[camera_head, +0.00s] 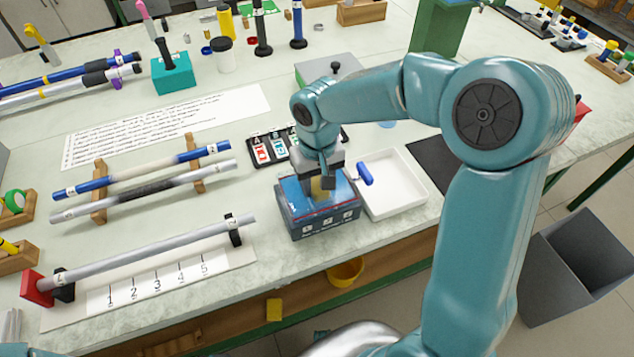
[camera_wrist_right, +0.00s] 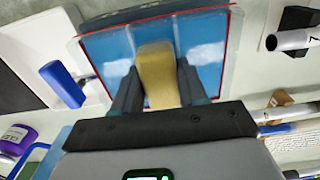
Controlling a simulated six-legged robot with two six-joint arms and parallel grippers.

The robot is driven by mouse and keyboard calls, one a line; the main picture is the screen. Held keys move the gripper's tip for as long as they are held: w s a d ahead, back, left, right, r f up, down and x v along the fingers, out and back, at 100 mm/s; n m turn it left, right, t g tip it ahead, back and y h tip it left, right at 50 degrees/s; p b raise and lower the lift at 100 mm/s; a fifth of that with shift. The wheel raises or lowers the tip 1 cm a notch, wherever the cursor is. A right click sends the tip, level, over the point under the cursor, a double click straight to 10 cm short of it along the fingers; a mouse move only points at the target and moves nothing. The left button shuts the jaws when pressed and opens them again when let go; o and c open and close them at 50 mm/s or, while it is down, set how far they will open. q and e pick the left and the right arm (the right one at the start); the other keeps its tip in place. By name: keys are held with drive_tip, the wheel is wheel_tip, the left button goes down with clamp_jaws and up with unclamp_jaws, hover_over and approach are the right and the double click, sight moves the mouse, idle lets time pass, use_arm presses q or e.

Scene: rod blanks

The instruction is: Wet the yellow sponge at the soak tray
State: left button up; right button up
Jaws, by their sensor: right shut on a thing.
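The yellow sponge (camera_head: 322,188) is between the fingers of my right gripper (camera_head: 318,186), which is shut on it. The sponge also shows in the right wrist view (camera_wrist_right: 157,70), upright between both fingers (camera_wrist_right: 155,88). The soak tray (camera_head: 322,226) is a dark blue box with a red line around its rim and blue water inside. It also shows in the right wrist view (camera_wrist_right: 205,50). The sponge is at the tray's opening, over or in the water; I cannot tell whether its lower end touches. My left gripper is not in view.
A white tray (camera_head: 408,204) with a blue-handled roller (camera_head: 364,174) stands close right of the soak tray. Rods on a rack (camera_head: 100,212) and a numbered board (camera_head: 215,262) lie left. A metal block (camera_head: 318,70) and label cards (camera_head: 262,152) are behind. The table's front edge is near.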

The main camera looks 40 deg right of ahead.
sight(317, 180)
drive_tip(key=shift+r+p, duration=2.1)
drive_tip(key=shift+r, duration=0.55)
drive_tip(key=shift+r+p, duration=0.35)
drive_tip(key=shift+r, duration=0.2)
drive_tip(key=shift+r+p, duration=1.6)
drive_tip(key=shift+r, duration=0.45)
drive_tip(key=shift+f, duration=0.1)
